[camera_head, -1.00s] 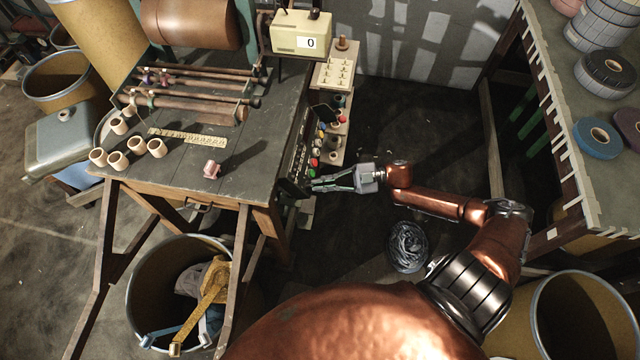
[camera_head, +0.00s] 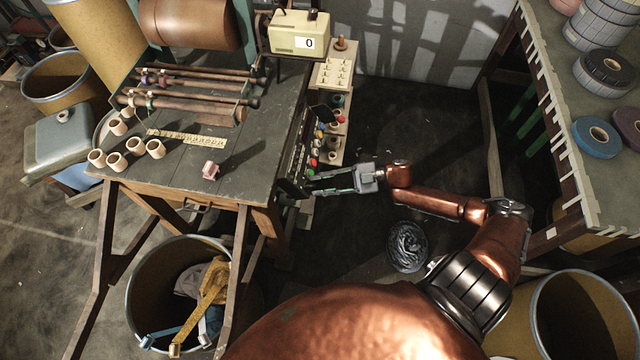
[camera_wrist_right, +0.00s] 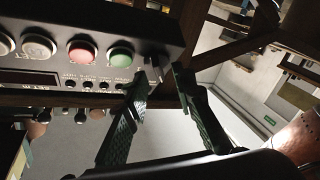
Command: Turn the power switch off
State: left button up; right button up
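The dark control panel (camera_wrist_right: 90,38) fills the upper left of the right wrist view. A small metal lever switch (camera_wrist_right: 153,68), apparently the power switch, is at its right end, beside a green button (camera_wrist_right: 120,57). I cannot tell its on or off position. My right gripper (camera_wrist_right: 158,82) is open with its two fingertips apart, one on each side of the switch. Contact with it cannot be told. In the head view my right gripper (camera_head: 309,185) is at the near end of the panel on the workbench's right side. My left gripper is not in view.
A red button (camera_wrist_right: 82,51) is left of the green one. The workbench (camera_head: 240,165) holds several cardboard cores and a counter box (camera_head: 300,33) reading 0. A coiled dark bundle (camera_head: 407,246) lies on the floor. A tape-covered table (camera_head: 560,110) stands at right.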

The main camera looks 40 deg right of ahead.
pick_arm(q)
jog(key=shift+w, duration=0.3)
pick_arm(e)
jog(key=v, duration=1.2)
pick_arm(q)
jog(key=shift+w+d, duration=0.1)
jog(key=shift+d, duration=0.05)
pick_arm(e)
jog(key=shift+f, duration=0.1)
